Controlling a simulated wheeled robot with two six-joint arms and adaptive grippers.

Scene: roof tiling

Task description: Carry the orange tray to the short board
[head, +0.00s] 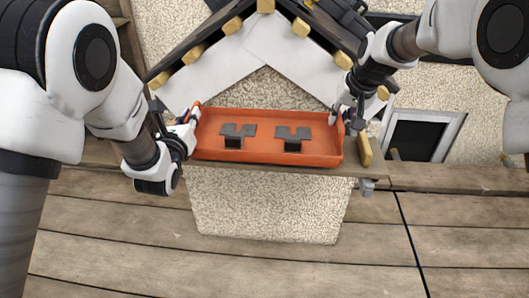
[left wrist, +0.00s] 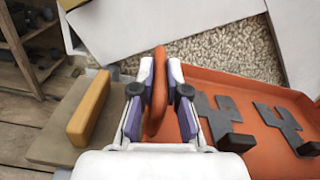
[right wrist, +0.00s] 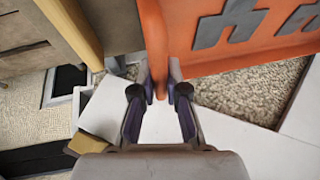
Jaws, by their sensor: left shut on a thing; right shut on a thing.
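The orange tray (head: 265,150) is in the middle of the head view, in front of the gabled wall. Two dark grey notched pieces (head: 238,134) (head: 293,136) lie in it. My left gripper (head: 190,126) is shut on the tray's left end; in the left wrist view (left wrist: 158,95) its fingers close around the orange rim. My right gripper (head: 340,115) is shut on the tray's right end, and the right wrist view (right wrist: 160,90) shows the rim between its fingers. A short board (head: 373,172) runs beneath the tray, mostly hidden by it; I cannot tell whether they touch.
A small gabled roof with yellowish rafter ends (head: 265,6) stands behind the tray. Wooden planks (head: 130,235) fill the foreground. A window (head: 418,135) is at the right. A yellowish block (head: 364,151) stands just right of the tray, and another (left wrist: 88,112) shows in the left wrist view.

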